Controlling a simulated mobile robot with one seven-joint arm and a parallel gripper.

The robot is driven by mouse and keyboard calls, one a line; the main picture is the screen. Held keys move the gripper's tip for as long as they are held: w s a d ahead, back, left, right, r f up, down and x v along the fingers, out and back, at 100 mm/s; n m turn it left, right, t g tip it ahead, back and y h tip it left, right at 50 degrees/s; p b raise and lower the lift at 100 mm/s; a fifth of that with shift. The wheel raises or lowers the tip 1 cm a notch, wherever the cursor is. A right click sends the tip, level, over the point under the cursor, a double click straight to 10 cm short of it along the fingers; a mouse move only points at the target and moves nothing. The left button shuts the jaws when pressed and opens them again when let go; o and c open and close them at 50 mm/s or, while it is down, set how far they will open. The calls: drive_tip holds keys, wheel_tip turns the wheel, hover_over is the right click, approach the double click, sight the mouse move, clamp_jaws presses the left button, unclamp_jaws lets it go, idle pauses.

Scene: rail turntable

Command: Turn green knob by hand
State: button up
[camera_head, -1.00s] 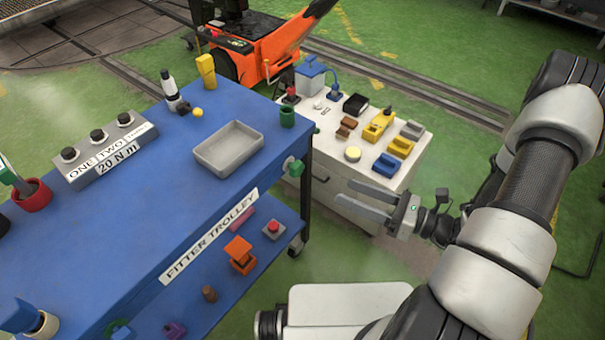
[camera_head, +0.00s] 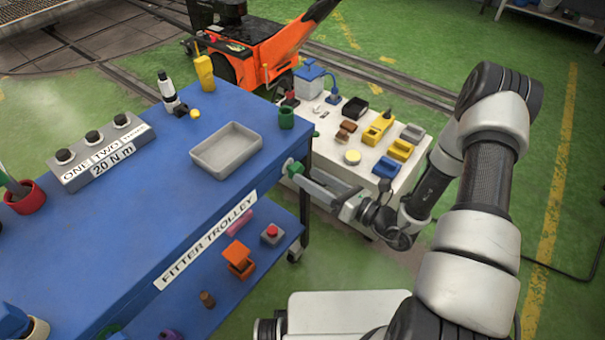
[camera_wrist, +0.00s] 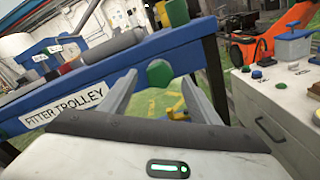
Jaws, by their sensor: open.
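The green knob (camera_head: 294,168) sticks out from the right end of the blue trolley, near its top edge. In the wrist view the green knob (camera_wrist: 160,73) shows as a rounded green block between my two fingers, a little beyond their tips. My gripper (camera_head: 307,178) is level with the trolley's end and points at the knob, with its fingertips close to it. In the wrist view my gripper (camera_wrist: 160,80) has its fingers spread to either side of the knob. I cannot tell whether a finger touches it.
The blue fitter trolley (camera_head: 150,215) carries a grey tray (camera_head: 226,150), a green cup (camera_head: 287,117) and a button panel (camera_head: 95,150). A white cabinet (camera_head: 340,170) with small coloured parts stands close behind my gripper. An orange machine (camera_head: 262,50) is at the back.

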sight(300, 172)
drive_tip(key=shift+x, duration=1.8)
drive_tip(key=c, duration=1)
drive_tip(key=shift+d+m, duration=0.1)
drive_tip(key=shift+m, duration=0.2)
